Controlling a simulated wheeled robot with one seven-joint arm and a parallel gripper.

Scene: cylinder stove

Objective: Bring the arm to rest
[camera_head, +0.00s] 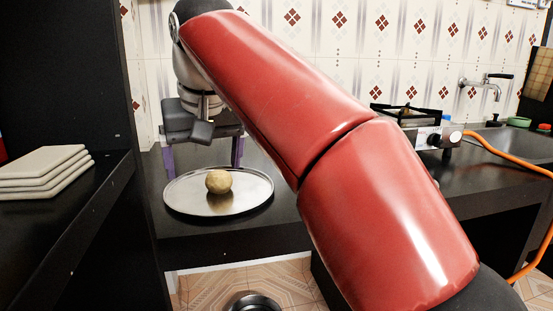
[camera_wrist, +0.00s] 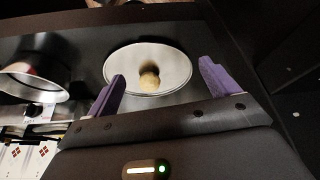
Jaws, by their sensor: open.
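My gripper (camera_head: 203,155) is open and empty, with its purple fingers apart, at the back edge of a round metal tray. In the wrist view my gripper (camera_wrist: 161,88) also shows open, with its fingers on either side of the tray's near edge. The metal tray (camera_head: 190,201) lies on the black counter, and a round tan ball-like item (camera_head: 218,181) rests on it. The wrist view also shows the tray (camera_wrist: 119,63) and the tan item (camera_wrist: 149,78), which is apart from both fingers. My red arm spans the head view and hides part of the counter.
A stove (camera_head: 408,118) with an orange hose (camera_head: 492,146) stands on the counter at right, beside a sink and wall tap (camera_head: 486,84). Folded pale cloths or stacked plates (camera_head: 45,172) lie on the black surface (camera_head: 75,222) at left. A pot (camera_wrist: 35,82) shows in the wrist view.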

